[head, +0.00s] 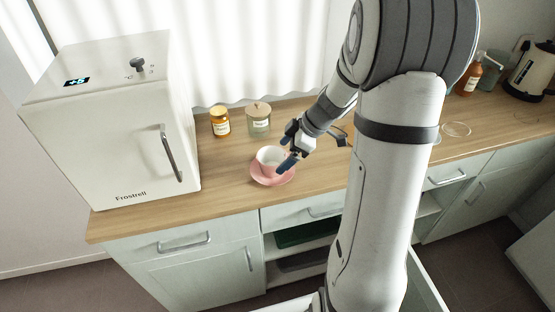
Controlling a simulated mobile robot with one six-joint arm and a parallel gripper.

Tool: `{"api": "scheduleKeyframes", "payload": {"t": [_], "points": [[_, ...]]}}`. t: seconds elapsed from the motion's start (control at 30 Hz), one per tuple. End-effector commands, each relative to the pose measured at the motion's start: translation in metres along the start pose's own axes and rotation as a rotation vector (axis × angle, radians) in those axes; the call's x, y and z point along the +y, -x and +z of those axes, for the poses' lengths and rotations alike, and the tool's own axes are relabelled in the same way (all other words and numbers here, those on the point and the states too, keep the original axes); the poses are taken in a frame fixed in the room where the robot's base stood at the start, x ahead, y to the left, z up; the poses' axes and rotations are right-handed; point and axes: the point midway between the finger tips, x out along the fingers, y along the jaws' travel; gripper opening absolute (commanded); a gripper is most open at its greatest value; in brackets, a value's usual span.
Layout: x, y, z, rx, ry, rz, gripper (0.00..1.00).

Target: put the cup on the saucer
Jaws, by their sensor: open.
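A pink cup with a white inside (268,158) stands upright over the pink saucer (262,179) on the wooden counter. It looks as if it rests on the saucer, but I cannot tell for certain that they touch. My gripper (287,157) is open at the right side of the cup, with its dark fingertips close to the cup's rim and wall. I cannot tell whether a finger touches the cup. The right part of the cup is hidden behind the gripper.
A white Frostrell fridge (110,130) stands on the counter (225,185) at the left. An amber jar (220,122) and a green-grey jar (258,120) stand behind the cup. A brown bottle (468,78) and a kettle (530,72) stand far right. The counter left of the saucer is clear.

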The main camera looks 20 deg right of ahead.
Motion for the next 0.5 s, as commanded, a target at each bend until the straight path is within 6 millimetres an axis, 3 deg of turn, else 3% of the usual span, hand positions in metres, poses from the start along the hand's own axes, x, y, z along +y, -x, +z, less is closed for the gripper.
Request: {"api": "scheduleKeyframes", "payload": {"t": [0.2,0.5], "points": [[0.001,0.047,0.000,-0.001,0.001,0.006,0.91],[-0.005,0.074,-0.004,-0.013,-0.019,-0.002,0.91]]}}
